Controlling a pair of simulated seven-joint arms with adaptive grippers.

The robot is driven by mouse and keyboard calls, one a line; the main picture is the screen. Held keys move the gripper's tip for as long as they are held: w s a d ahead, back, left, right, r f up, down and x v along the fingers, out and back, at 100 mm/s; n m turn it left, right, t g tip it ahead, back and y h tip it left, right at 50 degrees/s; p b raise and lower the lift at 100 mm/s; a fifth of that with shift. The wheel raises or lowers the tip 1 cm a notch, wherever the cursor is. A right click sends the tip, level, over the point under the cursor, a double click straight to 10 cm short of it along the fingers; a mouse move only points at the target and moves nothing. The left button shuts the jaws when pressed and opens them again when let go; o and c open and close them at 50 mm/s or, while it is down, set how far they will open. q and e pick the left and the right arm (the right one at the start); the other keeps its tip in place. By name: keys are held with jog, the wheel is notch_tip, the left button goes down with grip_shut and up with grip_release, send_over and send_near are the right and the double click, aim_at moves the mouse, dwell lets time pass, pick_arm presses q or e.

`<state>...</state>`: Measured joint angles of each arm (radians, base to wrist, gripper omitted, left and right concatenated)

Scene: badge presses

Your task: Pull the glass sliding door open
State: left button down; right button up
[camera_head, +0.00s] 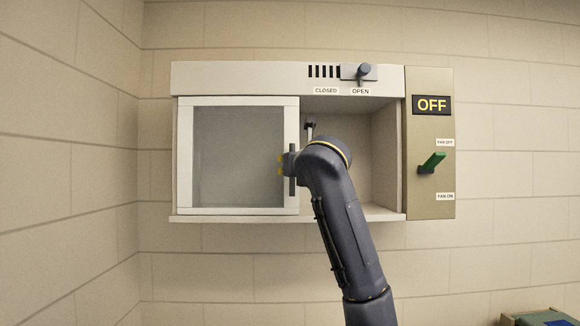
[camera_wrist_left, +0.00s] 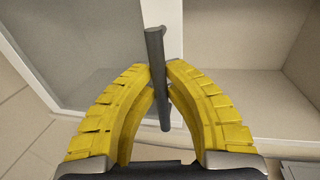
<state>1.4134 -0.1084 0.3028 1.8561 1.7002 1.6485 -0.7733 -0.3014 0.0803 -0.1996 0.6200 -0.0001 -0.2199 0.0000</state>
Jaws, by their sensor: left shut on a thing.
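The glass sliding door (camera_head: 238,155) has a pale frame and covers the left part of the wall cabinet; the right part is an open cavity (camera_head: 378,160). Its dark vertical bar handle (camera_head: 292,185) is on the door's right frame edge. My left gripper (camera_head: 282,164) is at this handle, mostly hidden behind its own wrist in the head view. In the left wrist view, the yellow fingers of my left gripper (camera_wrist_left: 160,88) are shut on the handle (camera_wrist_left: 155,50), one on each side. The door frame (camera_wrist_left: 160,18) is behind it. My right gripper is not in view.
A dark knob (camera_head: 363,71) on the top panel sits above the OPEN label. The right panel has an OFF display (camera_head: 431,105) and a green fan lever (camera_head: 432,162). A box (camera_head: 540,318) is at the lower right corner. A side wall stands at left.

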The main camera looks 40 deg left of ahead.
pick_arm(q)
jog(key=shift+w, duration=0.1)
jog(key=c, duration=1.7)
grip_release()
jog(key=shift+d, duration=0.15)
jog(key=v, duration=1.2)
